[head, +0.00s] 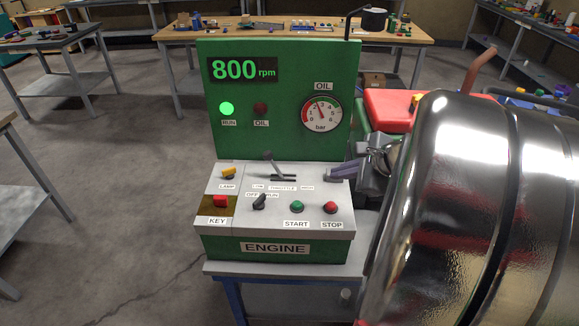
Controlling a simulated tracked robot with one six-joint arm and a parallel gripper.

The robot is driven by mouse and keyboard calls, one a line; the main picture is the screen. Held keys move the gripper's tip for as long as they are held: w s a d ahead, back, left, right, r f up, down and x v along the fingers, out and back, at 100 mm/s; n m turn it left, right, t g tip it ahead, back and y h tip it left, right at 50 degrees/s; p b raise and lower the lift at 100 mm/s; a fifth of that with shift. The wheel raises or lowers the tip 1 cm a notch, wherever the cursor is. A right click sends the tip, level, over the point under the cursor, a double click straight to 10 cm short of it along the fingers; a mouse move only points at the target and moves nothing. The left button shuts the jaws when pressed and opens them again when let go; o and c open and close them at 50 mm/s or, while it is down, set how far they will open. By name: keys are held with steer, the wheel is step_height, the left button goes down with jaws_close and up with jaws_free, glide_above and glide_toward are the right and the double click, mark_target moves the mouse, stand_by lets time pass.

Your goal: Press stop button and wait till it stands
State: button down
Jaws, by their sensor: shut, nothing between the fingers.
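The engine panel (275,245) is a green box with a light sloping top. The red stop button (330,208) is at its right end, above a STOP label, with the green start button (297,206) to its left. My gripper (330,174) is shut and empty, pointing left over the panel's upper right edge. It is behind the stop button in the picture and apart from it. The display (242,69) reads 800 rpm and the green RUN lamp (227,108) is lit. The OIL lamp (260,108) is dark. The oil gauge (322,113) needle points slightly left of upright.
The throttle lever (272,163), off/run switch (260,201), yellow lamp knob (228,172) and red key (220,201) share the panel top. A red object (390,108) stands behind on the right. Workbenches line the back; floor at left is clear. The right foreground is blocked from view.

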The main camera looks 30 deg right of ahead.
glide_above(335, 208)
steer(key=shift+f, duration=4)
steer(key=shift+f, duration=0.9)
stand_by(0.7)
steer(key=shift+r, duration=0.1)
steer(key=shift+a+r, duration=0.1)
steer(key=shift+r, duration=0.75)
steer(key=shift+r, duration=0.1)
step_height(335, 208, up, 5)
steer(key=shift+f, duration=0.1)
stand_by(0.5)
stand_by(0.4)
